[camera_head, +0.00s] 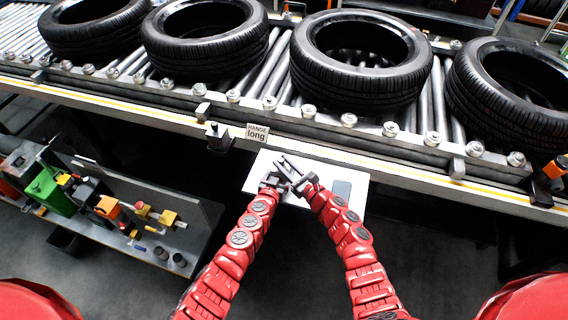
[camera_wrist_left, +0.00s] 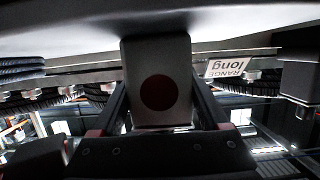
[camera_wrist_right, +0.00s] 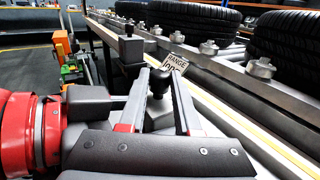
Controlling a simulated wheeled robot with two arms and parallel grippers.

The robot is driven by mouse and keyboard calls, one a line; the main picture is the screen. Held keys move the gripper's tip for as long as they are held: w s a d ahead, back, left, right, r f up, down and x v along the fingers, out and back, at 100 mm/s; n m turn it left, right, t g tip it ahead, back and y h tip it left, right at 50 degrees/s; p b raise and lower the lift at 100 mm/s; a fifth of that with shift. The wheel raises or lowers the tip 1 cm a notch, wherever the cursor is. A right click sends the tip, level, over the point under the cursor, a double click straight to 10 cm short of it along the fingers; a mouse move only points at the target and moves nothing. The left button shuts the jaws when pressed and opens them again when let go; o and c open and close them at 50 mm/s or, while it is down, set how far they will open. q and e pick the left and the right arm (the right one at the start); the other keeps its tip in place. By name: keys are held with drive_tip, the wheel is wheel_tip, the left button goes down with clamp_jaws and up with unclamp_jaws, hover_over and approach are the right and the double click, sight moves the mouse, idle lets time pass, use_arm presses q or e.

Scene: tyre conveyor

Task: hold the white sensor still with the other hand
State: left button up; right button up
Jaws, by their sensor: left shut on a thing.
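The white sensor (camera_wrist_left: 158,88), a pale box with a dark red round face, sits between the fingers of my left gripper (camera_wrist_left: 160,110) in the left wrist view. My left gripper is shut on it. In the head view my left gripper (camera_head: 275,181) and right gripper (camera_head: 291,170) meet over a white plate (camera_head: 258,178), and they hide the sensor there. In the right wrist view my right gripper (camera_wrist_right: 160,98) has its fingers apart on either side of a black knob (camera_wrist_right: 160,78) with a grey base. I cannot tell whether they touch it.
A sign reading "RANGE long" (camera_head: 257,134) stands at the conveyor's (camera_head: 120,101) front edge. Several black tyres (camera_head: 360,60) lie on its rollers. A dark mount (camera_head: 218,137) is left of the sign. A bench (camera_head: 190,215) with coloured parts stands at the left.

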clamp_jaws()
drive_tip(key=shift+h, duration=0.3)
drive_tip(key=shift+a+r+m+t, duration=0.1)
drive_tip(key=shift+a+m+t, duration=0.05)
drive_tip(key=shift+m+t, duration=0.25)
drive_tip(key=shift+s+m+t+h, duration=0.1)
drive_tip(key=shift+m+t+h, duration=0.25)
drive_tip(key=shift+h, duration=0.45)
drive_tip(key=o, duration=0.7)
unclamp_jaws()
